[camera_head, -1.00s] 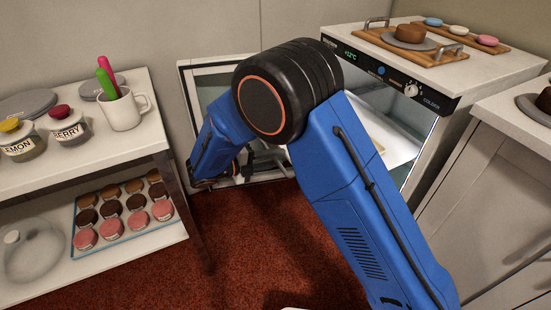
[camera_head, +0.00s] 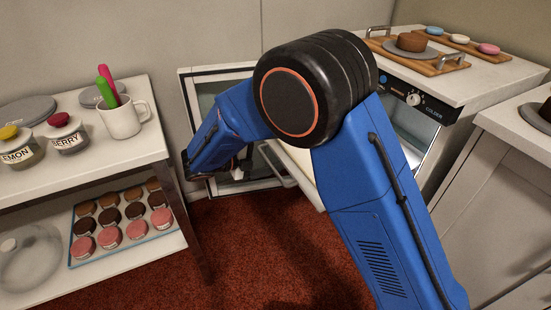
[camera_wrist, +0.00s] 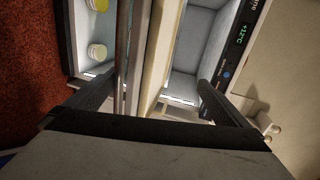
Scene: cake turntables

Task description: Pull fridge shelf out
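The fridge (camera_head: 411,121) stands at the right with its glass door (camera_head: 196,92) swung open to the left. A pale shelf (camera_head: 302,163) sticks out of the fridge into the gap, with a metal bar handle (camera_head: 279,166) along its front. My arm hides much of it. My gripper (camera_head: 241,165) is low in front of the door, left of the handle and apparently apart from it. In the wrist view my gripper (camera_wrist: 155,85) has its fingers wide apart. The shelf's long edge (camera_wrist: 153,60) and bar handle (camera_wrist: 124,60) run between them in the picture.
A left stand (camera_head: 125,158) holds jars, a mug (camera_head: 124,119) and a lower tray (camera_head: 160,237) of macarons. A wooden board (camera_head: 447,67) with a cake lies on the fridge top. A white cabinet (camera_head: 490,190) is at right. The red carpet (camera_head: 255,240) is clear.

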